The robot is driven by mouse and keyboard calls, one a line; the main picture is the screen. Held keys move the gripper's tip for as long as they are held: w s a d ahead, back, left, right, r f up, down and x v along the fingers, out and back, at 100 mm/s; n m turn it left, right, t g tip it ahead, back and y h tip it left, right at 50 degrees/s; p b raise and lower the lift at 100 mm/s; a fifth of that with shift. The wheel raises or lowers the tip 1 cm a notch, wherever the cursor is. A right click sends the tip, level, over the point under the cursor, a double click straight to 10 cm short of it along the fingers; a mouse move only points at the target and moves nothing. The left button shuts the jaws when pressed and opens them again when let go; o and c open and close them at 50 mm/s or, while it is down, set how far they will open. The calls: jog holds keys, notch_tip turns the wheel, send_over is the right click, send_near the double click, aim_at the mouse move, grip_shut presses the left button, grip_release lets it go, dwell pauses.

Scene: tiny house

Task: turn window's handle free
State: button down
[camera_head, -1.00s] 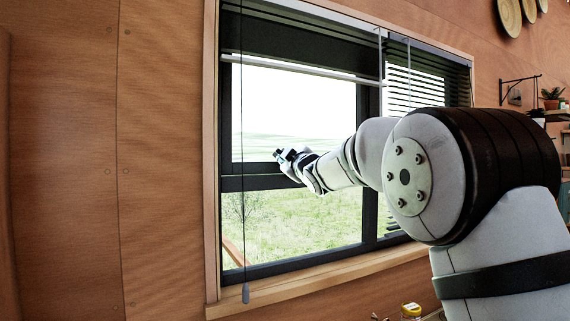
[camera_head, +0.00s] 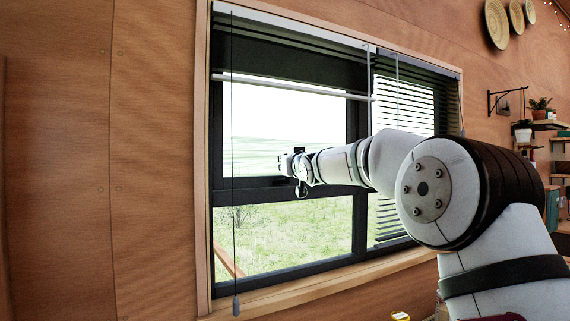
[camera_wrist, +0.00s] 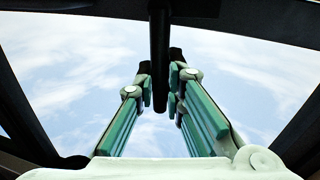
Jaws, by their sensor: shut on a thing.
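The window (camera_head: 361,205) has a dark frame with an upper and a lower pane on its left side. My gripper (camera_head: 286,164) reaches to the middle crossbar of that side. In the wrist view my gripper (camera_wrist: 161,72) has its two green, dark-tipped fingers on either side of a dark bar-shaped handle (camera_wrist: 159,45), which hangs from the dark frame at the top. The fingers are shut on the handle near its lower end. In the head view the gripper and wrist hide the handle, so its angle to the frame is hard to tell there.
A blind (camera_head: 290,62) hangs partly lowered over the window top, with a thin cord (camera_head: 234,180) left of my gripper. A wooden sill (camera_head: 300,292) runs below. Shelves with potted plants (camera_head: 540,104) are at the right. Wall baskets (camera_head: 497,22) hang above.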

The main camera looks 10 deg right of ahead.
jog(key=shift+w+d+f+m, duration=0.1)
jog(key=shift+d+m, duration=0.15)
jog(key=shift+m, duration=0.15)
dwell(0.3)
jog(key=c, duration=1.9)
grip_release()
jog(key=shift+d, duration=0.1)
jog(key=s, duration=0.4)
jog(key=s+d, duration=0.1)
jog(key=s, duration=0.7)
jog(key=shift+d, duration=0.15)
